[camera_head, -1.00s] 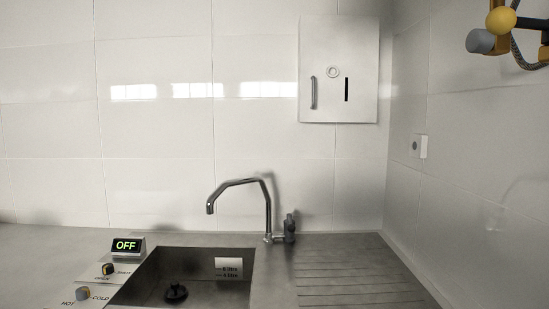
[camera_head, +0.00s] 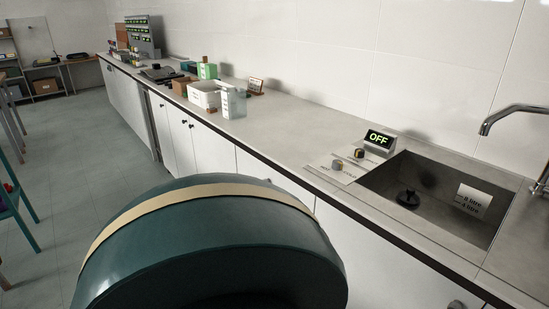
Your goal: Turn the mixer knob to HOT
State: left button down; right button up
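The mixer knob (camera_head: 337,165) is a small dark and tan knob on a pale label plate on the counter, left of the sink. Its printed words are too small to read now, and I cannot tell which way it points. A second similar knob (camera_head: 359,153) sits just behind it, nearer the display. A small display (camera_head: 379,140) behind the knobs reads OFF in green. The sink (camera_head: 470,232) is to the right, with a dark plug and a white marked card in it. The chrome tap (camera_head: 505,112) is at the right edge. Neither gripper is in view.
A large dark teal rounded shape (camera_head: 215,250) with a cream band fills the bottom centre, hiding part of the cabinets. White boxes (camera_head: 204,95) and other items stand along the counter further left. The floor (camera_head: 75,180) at left is open; teal-legged furniture (camera_head: 20,205) stands at the left edge.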

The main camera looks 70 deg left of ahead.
aim_at(337, 164)
jog(key=u, duration=1.95)
jog(key=i+j+z, duration=0.2)
jog(key=i+j, duration=0.1)
